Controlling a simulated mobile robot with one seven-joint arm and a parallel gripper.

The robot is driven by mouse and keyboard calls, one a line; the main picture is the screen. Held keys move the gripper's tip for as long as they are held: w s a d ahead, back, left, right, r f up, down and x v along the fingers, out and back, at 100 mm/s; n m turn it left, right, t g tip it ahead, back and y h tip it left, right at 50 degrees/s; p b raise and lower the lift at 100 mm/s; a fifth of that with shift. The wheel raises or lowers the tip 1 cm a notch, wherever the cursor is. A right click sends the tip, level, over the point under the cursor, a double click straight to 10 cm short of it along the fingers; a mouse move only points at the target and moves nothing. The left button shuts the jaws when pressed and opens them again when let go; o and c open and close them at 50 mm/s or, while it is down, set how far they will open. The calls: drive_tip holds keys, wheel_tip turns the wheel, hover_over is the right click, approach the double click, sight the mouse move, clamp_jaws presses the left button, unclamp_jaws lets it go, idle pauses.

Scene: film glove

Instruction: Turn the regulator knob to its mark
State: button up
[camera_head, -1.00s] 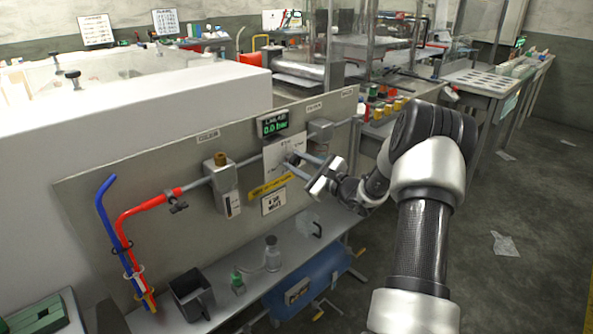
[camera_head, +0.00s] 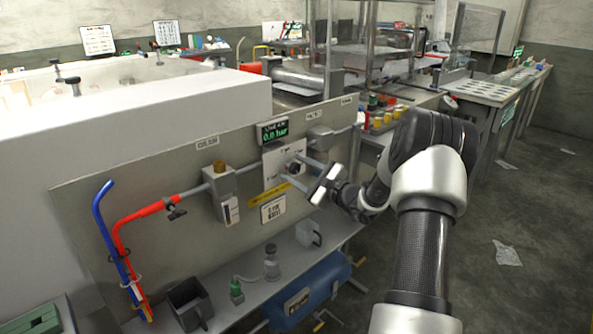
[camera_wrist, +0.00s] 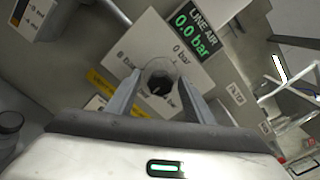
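The regulator knob (camera_head: 296,167) is dark and round, on a white plate (camera_head: 272,168) of the grey panel. It also shows in the wrist view (camera_wrist: 160,82), partly see-through at its rim. My gripper (camera_head: 293,167) is open, its two fingers pointing at the plate with the knob between them in view. In the wrist view my gripper (camera_wrist: 162,82) has one finger to each side of the knob. I cannot tell whether either touches it. The plate carries bar markings; "0 bar" is legible, others are partly hidden. The display (camera_wrist: 194,32) above reads "LINE AIR 0.0 bar".
A regulator block (camera_head: 222,190) with a brass top stands left on the panel, beside red and blue hoses (camera_head: 120,240). A shelf (camera_head: 262,290) below holds small bottles and a dark container (camera_head: 190,303). A blue tank (camera_head: 312,290) lies underneath. Floor at right is mostly clear.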

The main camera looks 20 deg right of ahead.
drive_tip(key=shift+s, duration=0.1)
drive_tip(key=p+v, duration=0.2)
drive_tip(key=v, duration=1.5)
drive_tip(key=shift+s+r, duration=0.1)
